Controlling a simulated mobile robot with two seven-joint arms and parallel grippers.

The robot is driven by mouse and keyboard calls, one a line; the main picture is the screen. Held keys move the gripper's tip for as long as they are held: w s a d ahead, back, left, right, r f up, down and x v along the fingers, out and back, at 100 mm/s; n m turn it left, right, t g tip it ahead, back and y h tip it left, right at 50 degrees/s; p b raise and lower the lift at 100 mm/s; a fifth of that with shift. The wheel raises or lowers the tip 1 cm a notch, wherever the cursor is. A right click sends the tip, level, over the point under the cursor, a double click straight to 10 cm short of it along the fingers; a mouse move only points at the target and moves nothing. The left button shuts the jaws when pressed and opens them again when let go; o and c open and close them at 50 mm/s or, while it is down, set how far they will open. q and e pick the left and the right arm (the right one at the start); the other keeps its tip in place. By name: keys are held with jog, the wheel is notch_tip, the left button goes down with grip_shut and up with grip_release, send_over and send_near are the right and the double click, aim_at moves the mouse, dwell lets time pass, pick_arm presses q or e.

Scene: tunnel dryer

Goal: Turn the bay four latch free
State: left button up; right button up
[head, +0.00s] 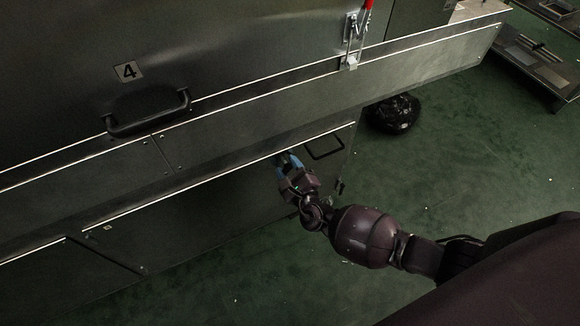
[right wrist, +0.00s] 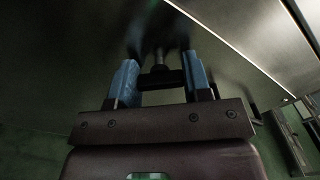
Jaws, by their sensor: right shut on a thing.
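My right gripper (head: 287,162) is at the upper edge of the lower metal panel (head: 190,205), with its blue fingers shut on a dark latch handle. In the head view the fingers hide the handle. In the right wrist view the dark latch handle (right wrist: 159,75) is a short bar with a round stem between the blue fingers (right wrist: 160,88). The number 4 plate (head: 128,71) is on the large door above, over a black bar handle (head: 148,112). My left gripper is not in view.
A red-handled toggle clamp (head: 353,40) is at the upper door's right. A dark lump (head: 393,113) lies on the green floor (head: 455,160), which is otherwise mostly clear.

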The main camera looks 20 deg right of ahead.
jog(key=n, duration=0.1)
jog(key=n+p, duration=0.1)
jog(key=n, duration=0.2)
jog(key=shift+w+r+n, duration=0.2)
jog(key=shift+r+n, duration=0.1)
jog(key=shift+n, duration=0.1)
jog(key=n+p, duration=0.1)
jog(key=n, duration=0.2)
jog(key=shift+f+n+p, duration=0.1)
jog(key=shift+n+p, duration=0.25)
jog(key=shift+n, duration=0.15)
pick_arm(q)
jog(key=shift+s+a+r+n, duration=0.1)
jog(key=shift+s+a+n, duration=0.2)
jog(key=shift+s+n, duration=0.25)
pick_arm(e)
jog(key=shift+n, duration=0.5)
jog(key=shift+s+f, duration=0.1)
jog(key=o, duration=0.9)
jog(key=shift+f, duration=0.1)
jog(key=shift+s, duration=0.15)
